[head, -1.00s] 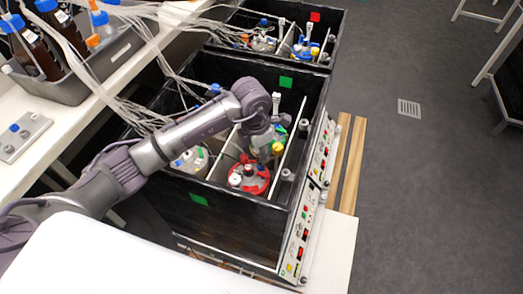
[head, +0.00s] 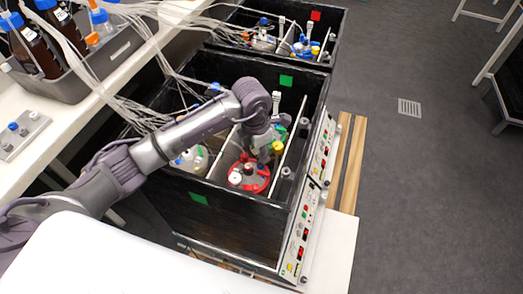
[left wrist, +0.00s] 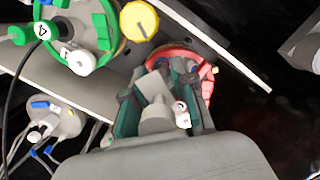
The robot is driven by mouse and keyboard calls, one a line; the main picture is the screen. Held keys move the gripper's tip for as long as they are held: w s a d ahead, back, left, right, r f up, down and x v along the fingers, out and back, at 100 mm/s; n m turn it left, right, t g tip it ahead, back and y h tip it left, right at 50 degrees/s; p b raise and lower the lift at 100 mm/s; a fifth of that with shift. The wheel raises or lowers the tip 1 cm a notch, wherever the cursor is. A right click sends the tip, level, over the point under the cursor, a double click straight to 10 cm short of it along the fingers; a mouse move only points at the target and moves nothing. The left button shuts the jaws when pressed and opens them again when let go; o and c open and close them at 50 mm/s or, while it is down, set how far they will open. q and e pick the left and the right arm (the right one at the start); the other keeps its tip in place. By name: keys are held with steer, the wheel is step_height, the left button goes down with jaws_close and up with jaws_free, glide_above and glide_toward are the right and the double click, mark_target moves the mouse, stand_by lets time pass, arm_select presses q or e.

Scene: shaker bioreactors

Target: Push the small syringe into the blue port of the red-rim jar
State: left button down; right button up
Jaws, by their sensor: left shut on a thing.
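The red-rim jar (head: 262,186) stands in the near black box, its red rim and white cap showing in the head view. My left gripper (head: 264,154) points down at the jar's far right side. In the left wrist view the red rim (left wrist: 208,85) shows just beyond the left gripper (left wrist: 162,90), partly covered by it. That gripper is shut on the small syringe (left wrist: 156,118), a pale grey-white body between the green-padded fingers. The blue port cannot be made out clearly, and the syringe's tip is hidden. My right gripper is in neither view.
A green-rim jar (left wrist: 112,25) and a yellow cap (left wrist: 139,21) are close by. A white divider (head: 291,137) runs along the jars' right side. Box walls, thin tubes (head: 120,103) and a grey jar (left wrist: 52,122) crowd the space.

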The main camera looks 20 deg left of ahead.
arm_select(q)
steer(key=shift+f, duration=0.25)
steer(key=c, duration=0.9)
jaws_free()
steer(key=shift+o, duration=0.2)
steer(key=r, duration=0.8)
steer(key=s+a+r, duration=0.1)
steer(key=r, duration=0.3)
steer(key=shift+s+f, duration=0.1)
